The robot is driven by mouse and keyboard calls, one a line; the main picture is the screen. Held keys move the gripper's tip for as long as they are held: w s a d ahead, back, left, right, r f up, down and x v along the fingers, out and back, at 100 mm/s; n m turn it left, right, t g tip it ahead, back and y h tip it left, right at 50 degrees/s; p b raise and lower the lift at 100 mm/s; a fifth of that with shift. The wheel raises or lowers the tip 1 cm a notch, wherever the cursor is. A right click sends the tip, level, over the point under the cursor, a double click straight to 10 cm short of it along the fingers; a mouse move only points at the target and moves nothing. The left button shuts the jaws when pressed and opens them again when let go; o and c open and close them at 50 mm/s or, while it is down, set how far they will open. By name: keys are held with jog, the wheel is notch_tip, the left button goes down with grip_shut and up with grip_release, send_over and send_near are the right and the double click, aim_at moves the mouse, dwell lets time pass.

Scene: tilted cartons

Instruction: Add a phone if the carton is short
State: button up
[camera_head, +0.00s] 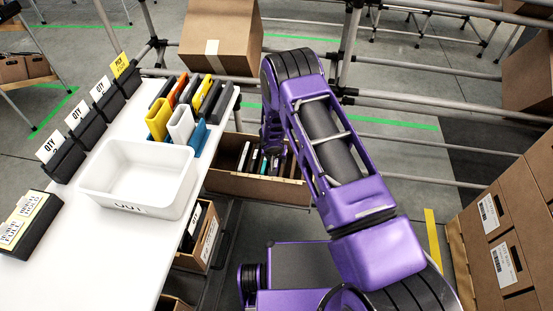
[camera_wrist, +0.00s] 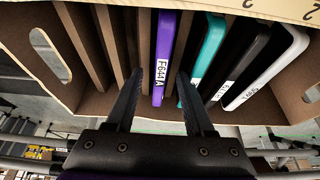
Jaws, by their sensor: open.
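An open brown carton (camera_head: 250,185) stands tilted beside the table, with slim phones upright between cardboard dividers. The wrist view shows this carton (camera_wrist: 98,100) closer. In it are a purple phone (camera_wrist: 163,55) labelled F641A, a teal phone (camera_wrist: 209,45), a black phone (camera_wrist: 240,60) and a white phone (camera_wrist: 275,65). The slots left of the purple phone show only dividers. My gripper (camera_wrist: 156,75) is open, its fingers either side of the purple phone in the picture; I cannot tell whether they touch it. In the head view my arm largely hides the gripper.
The white table holds an empty-looking white tray (camera_head: 130,190), a rack of coloured items (camera_head: 180,125), black holders with QTY cards (camera_head: 62,160) and a yellow PICK card (camera_head: 119,64). Another carton (camera_head: 200,240) sits under the table edge. Stacked cartons (camera_head: 505,235) stand right.

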jog(key=shift+r, duration=0.1)
jog(key=p+v, duration=0.1)
jog(key=v, duration=1.6)
jog(key=shift+r, duration=0.15)
notch_tip(320, 180, up, 7)
jog(key=p, duration=0.4)
